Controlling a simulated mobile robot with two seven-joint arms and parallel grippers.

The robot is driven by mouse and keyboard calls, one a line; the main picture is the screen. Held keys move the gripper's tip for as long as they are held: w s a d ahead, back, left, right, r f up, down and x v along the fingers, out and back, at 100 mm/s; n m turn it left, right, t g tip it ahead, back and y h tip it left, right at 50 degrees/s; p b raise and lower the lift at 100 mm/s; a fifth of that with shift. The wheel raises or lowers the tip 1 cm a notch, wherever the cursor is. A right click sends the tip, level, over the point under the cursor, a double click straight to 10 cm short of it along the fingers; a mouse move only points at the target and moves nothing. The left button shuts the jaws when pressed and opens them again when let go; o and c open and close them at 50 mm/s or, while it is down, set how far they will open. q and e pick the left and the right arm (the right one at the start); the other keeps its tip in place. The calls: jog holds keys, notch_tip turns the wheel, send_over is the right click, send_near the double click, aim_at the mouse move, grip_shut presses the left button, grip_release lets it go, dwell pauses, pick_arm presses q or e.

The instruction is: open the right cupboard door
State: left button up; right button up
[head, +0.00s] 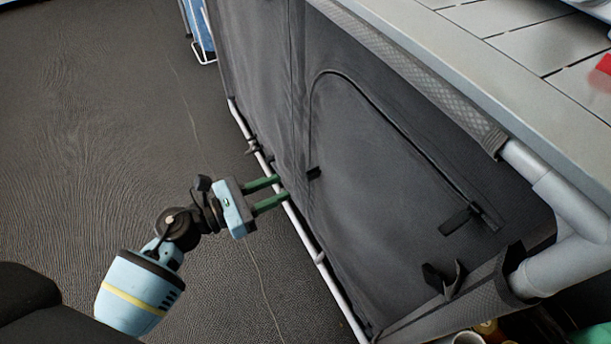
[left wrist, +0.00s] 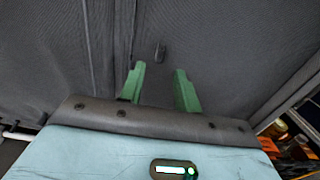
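The right cupboard door (head: 370,180) is a dark grey fabric flap with an arched seam, in the front of a fabric cupboard. It lies flat against the front and looks closed; it also fills much of the left wrist view (left wrist: 225,45). A small black tab (head: 314,172) sits near its left edge. In the left wrist view the tab (left wrist: 160,52) shows just beyond the green fingers, between their tips. My left gripper (head: 282,189) is open and empty, pointing at the tab; contact cannot be told. My right gripper is out of view.
A pale metal tube (head: 300,230) runs along the cupboard's bottom front. The grey countertop (head: 430,45) overhangs above, with a thick tube leg (head: 565,265) at right. Dark floor (head: 90,130) is clear at left. Several small items (left wrist: 290,140) show at right in the wrist view.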

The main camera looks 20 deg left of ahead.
aim_at(306, 177)
pick_arm(q)
jog(key=b+x, duration=0.1)
jog(key=x, duration=0.6)
jog(key=shift+w+d, duration=0.15)
jog(key=shift+w, duration=0.05)
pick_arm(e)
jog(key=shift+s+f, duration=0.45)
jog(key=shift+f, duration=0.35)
pick_arm(q)
grip_shut()
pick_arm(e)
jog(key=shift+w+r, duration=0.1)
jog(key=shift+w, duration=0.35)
